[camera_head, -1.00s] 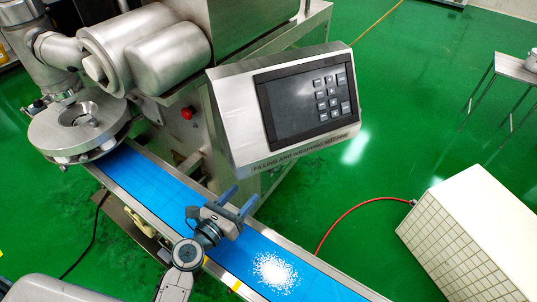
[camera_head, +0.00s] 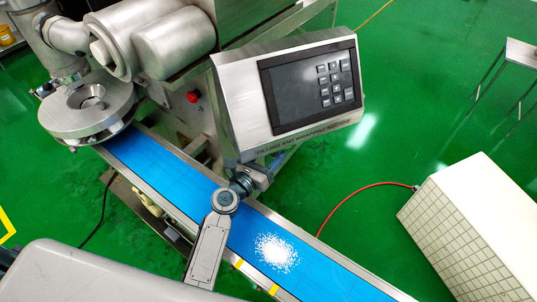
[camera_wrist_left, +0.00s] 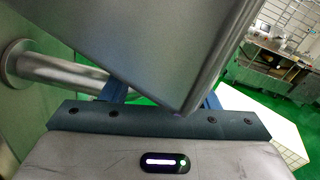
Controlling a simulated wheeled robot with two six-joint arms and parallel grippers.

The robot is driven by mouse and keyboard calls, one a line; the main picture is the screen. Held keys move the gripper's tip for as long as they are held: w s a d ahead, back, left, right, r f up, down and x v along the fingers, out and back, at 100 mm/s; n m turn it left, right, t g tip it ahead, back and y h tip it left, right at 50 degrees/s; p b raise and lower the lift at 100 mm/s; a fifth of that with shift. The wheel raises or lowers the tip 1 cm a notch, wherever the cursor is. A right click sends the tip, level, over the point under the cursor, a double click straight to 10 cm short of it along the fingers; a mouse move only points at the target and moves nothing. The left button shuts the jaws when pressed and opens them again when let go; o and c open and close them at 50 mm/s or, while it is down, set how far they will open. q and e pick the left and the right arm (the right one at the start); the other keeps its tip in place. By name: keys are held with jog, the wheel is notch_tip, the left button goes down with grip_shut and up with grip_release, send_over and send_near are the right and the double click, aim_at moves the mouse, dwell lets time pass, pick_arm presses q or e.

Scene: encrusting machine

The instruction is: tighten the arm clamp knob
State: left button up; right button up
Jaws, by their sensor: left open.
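I cannot make out the arm clamp knob in either view. A grey control panel (camera_head: 290,95) hangs over the conveyor in the head view. In the left wrist view a metal support tube (camera_wrist_left: 55,70) with a round flange comes in from the left behind the panel housing (camera_wrist_left: 150,45). My left gripper (camera_head: 262,170) is at the panel's lower edge, its fingers partly hidden by the panel. In the wrist view the blue fingers of the left gripper (camera_wrist_left: 163,98) are spread apart, with the panel's corner in front of the gap. My right gripper is not in view.
A blue conveyor (camera_head: 165,178) runs under my left arm, with a patch of white granules (camera_head: 276,252) on it. The machine with a round metal head (camera_head: 90,105) stands at left. A white tiled block (camera_head: 470,225) is at right; green floor lies between.

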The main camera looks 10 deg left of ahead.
pick_arm(q)
jog(key=c, duration=1)
jog(key=shift+m, duration=0.4)
jog(key=shift+m+b, duration=1.1)
jog(key=shift+m, duration=2.1)
jog(key=o, duration=1)
